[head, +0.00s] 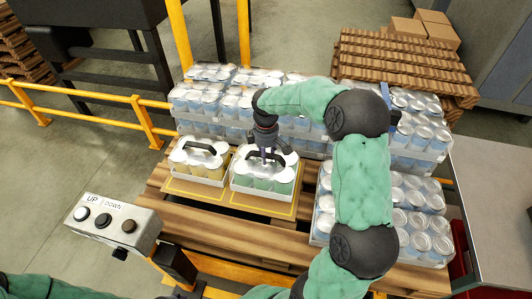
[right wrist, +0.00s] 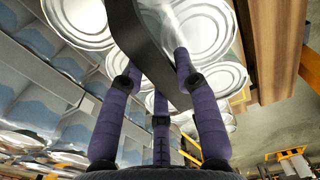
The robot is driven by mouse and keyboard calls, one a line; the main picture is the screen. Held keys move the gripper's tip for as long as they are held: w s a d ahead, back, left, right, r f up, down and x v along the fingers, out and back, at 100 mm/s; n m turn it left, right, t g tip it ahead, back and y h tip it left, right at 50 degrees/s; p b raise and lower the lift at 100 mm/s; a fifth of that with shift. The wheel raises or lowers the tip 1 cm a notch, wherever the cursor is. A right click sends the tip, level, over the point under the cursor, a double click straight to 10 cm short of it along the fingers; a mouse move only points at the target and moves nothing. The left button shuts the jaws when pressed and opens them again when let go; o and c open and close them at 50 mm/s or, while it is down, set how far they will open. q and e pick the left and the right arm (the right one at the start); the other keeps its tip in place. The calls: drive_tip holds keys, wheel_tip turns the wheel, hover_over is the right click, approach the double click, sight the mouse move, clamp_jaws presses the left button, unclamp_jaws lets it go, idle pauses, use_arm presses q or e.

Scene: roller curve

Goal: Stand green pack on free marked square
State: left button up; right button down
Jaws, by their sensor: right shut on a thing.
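The green pack (head: 262,179), a white carrier of green cans with white lids, is upright over the right marked square (head: 262,206). I cannot tell whether its base touches the board. My right gripper (head: 267,152) is above it, shut on its dark handle. In the right wrist view, the purple fingers (right wrist: 165,85) close around the handle (right wrist: 140,35), with can lids behind. A yellow pack (head: 198,163) stands on the left marked square (head: 195,190), close beside the green pack. Part of my left gripper (head: 182,292) seems to show at the bottom edge, its fingers unclear.
Wrapped can trays (head: 205,103) line the pallet's back; more (head: 412,220) stand at its right. The wooden pallet's front boards (head: 215,226) are bare. A button box (head: 112,223) stands at front left. A yellow rail (head: 85,116) runs behind it.

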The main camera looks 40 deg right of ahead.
drive_tip(key=shift+w+f+b, duration=0.1)
drive_tip(key=shift+f+b, duration=0.4)
drive_tip(key=shift+f, duration=2.25)
drive_tip(key=c, duration=0.9)
unclamp_jaws()
drive_tip(key=shift+f, duration=0.2)
wheel_tip(320, 180, up, 12)
drive_tip(key=shift+r+p, duration=0.15)
drive_tip(key=shift+p, duration=1)
